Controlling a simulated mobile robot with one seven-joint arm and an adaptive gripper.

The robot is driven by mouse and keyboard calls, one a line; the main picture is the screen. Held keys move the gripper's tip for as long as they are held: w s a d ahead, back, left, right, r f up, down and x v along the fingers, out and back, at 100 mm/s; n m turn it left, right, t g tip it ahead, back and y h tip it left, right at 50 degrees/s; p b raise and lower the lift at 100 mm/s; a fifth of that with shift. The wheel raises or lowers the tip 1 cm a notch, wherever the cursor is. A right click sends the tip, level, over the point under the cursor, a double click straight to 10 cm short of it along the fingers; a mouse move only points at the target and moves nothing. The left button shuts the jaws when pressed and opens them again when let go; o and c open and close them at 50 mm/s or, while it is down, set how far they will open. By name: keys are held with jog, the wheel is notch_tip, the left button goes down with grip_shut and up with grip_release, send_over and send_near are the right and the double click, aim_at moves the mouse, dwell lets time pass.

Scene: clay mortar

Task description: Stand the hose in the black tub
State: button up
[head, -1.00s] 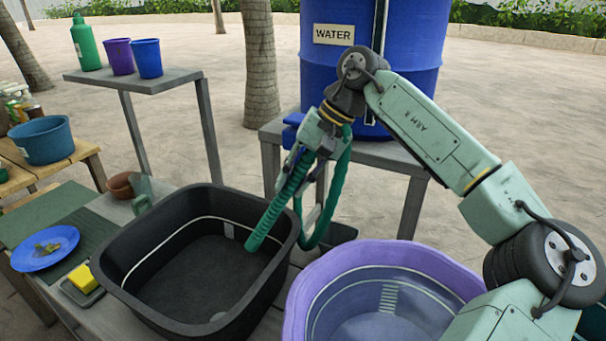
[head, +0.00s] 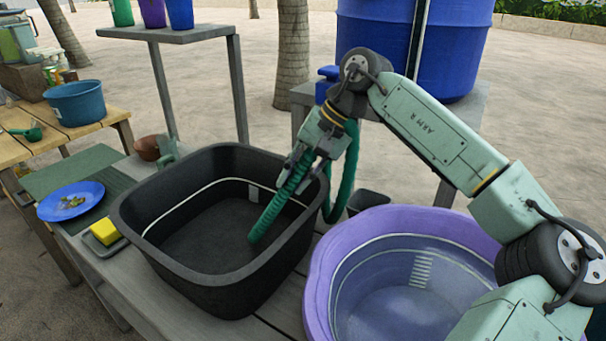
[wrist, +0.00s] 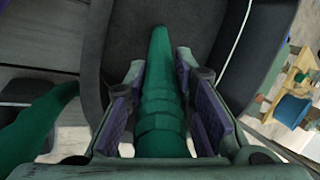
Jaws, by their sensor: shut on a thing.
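The green ribbed hose (head: 275,207) hangs down into the black tub (head: 134,234), its free end low inside near the tub's floor. I cannot tell whether that end touches the floor. My gripper (head: 302,166) is shut on the hose at the tub's right rear rim. In the wrist view the hose (wrist: 160,115) lies between the two finger pads (wrist: 163,105) and points into the tub (wrist: 188,22). The rest of the hose loops down behind my gripper, outside the tub, and its far end is hidden.
A purple basin (head: 318,262) with a white line inside stands right of the tub. A blue plate (head: 88,209) with scraps and a yellow sponge (head: 104,231) lie to the left. The blue water barrel (head: 455,50) stands behind my arm. The tub's inside is otherwise clear.

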jog(key=shift+a+f, duration=0.25)
jog(key=shift+f, duration=0.1)
jog(key=o, duration=1.1)
jog(key=shift+o, duration=0.2)
jog(key=o, duration=0.8)
jog(key=shift+c, duration=0.2)
jog(key=shift+a+r+p+v, duration=0.15)
jog(key=shift+p+v, duration=1)
jog(key=shift+v, duration=0.65)
jog(key=shift+a+r+p+v, duration=0.15)
jog(key=shift+p+v, duration=1)
jog(key=shift+v, duration=0.65)
jog(key=shift+a+f+p+v, duration=0.15)
jog(key=shift+p+v, duration=1)
jog(key=shift+v, duration=0.65)
jog(key=shift+w+r, duration=0.1)
